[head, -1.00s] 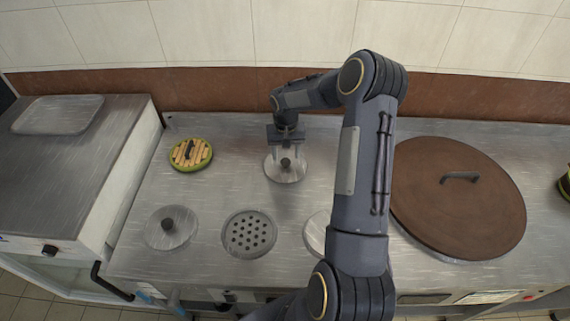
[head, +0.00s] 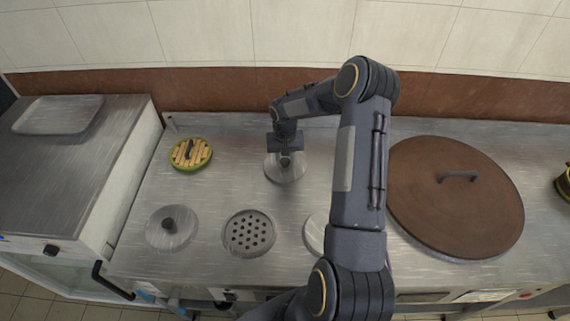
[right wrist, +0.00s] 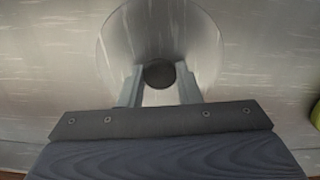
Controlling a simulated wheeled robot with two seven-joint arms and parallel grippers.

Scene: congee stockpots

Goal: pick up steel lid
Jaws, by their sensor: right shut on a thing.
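A round steel lid with a dark knob (head: 285,172) lies on the steel counter at the back middle. My right gripper (head: 285,157) is above it, pointing down, and is shut on the knob. In the right wrist view the lid's disc (right wrist: 160,30) shows with its dark knob (right wrist: 159,74) between the two fingers. My left gripper is not in view.
A green-rimmed slatted round lid (head: 191,154) lies at left. A perforated round plate (head: 249,233) is at front. A large brown lid (head: 456,197) covers the right side. My arm partly hides another pale disc (head: 316,233). A tray (head: 58,115) rests on the left cabinet.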

